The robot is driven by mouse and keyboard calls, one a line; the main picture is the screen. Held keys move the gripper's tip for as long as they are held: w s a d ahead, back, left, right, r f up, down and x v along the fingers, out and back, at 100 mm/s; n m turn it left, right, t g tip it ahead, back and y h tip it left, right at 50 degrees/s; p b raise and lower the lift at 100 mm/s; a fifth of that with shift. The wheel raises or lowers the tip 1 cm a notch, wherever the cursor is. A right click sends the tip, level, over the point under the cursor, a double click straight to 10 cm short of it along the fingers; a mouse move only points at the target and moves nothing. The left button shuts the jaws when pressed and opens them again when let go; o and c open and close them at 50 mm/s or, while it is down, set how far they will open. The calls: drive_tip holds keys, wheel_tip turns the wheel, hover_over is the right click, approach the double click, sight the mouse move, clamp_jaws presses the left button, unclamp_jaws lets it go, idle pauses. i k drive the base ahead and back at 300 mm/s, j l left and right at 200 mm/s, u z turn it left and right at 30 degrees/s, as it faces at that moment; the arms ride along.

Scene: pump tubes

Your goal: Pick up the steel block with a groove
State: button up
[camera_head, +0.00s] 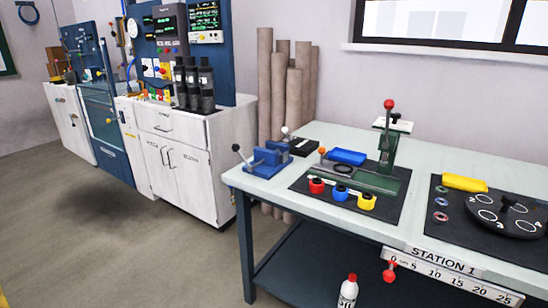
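I cannot make out a steel block with a groove for sure in the head view. A small dark block (303,147) lies at the back left of the table, behind the blue vise (268,160); it is too small to tell its material or any groove. A green press-like fixture (383,181) with an upright post and red knob stands on a dark mat. My gripper is not in view.
A white cabinet (190,155) stands left. Open floor (110,250) lies in front.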

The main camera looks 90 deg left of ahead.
sight(283, 159)
drive_tip(key=u, duration=2.75)
